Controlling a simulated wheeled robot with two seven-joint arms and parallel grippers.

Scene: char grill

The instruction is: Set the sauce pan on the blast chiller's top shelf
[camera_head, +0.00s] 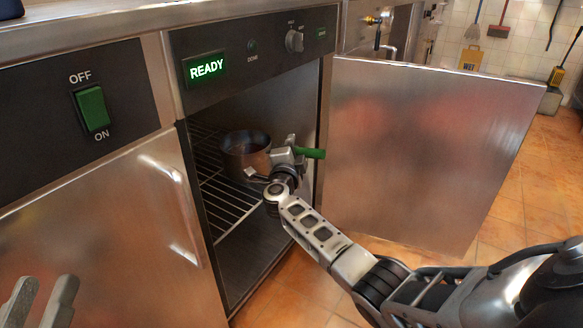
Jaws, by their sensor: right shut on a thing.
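The sauce pan (246,155) is a metal pan inside the open blast chiller (250,45), upright at the right part of the top wire shelf (222,190). I cannot tell whether its base touches the wires. My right gripper (272,166) is shut on the pan's handle, whose green end (312,153) sticks out to the right of the jaws. The jaws hide part of the handle and the pan's lower right side. My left gripper (40,302) is at the bottom left, empty, with its two fingers apart.
The chiller's door (430,150) stands wide open to the right, close beside my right arm. A green OFF/ON switch (93,108) is on the left unit. The left and front parts of the shelf are bare.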

